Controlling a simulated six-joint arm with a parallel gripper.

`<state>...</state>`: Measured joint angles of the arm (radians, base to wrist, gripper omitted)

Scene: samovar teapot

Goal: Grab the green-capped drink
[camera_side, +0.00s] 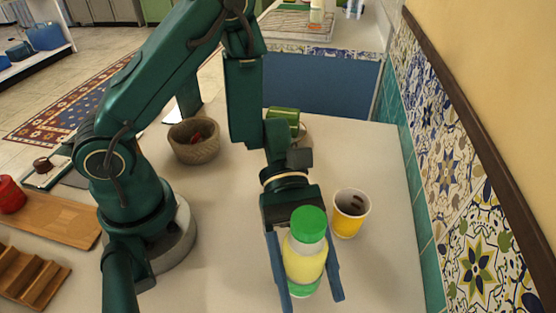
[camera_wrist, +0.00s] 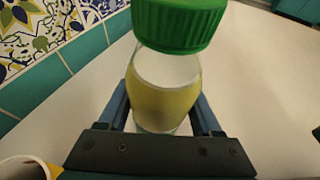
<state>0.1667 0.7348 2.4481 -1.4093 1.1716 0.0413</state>
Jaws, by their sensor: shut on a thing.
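The green-capped drink (camera_side: 305,260) is a pale yellow bottle with a green cap and a green band near its base. It is upright between the blue fingers of my gripper (camera_side: 306,287) in the side view. In the wrist view the bottle (camera_wrist: 163,100) fills the middle, with its ridged green cap large at the top. My gripper (camera_wrist: 163,112) is shut on the bottle's body, one finger on each side. The bottle's base is partly hidden in the wrist view, and I cannot tell whether it touches the counter.
A yellow cup (camera_side: 349,222) with a white rim stands just right of my gripper; its rim also shows at lower left in the wrist view (camera_wrist: 22,168). A tiled wall (camera_side: 440,150) bounds the right.

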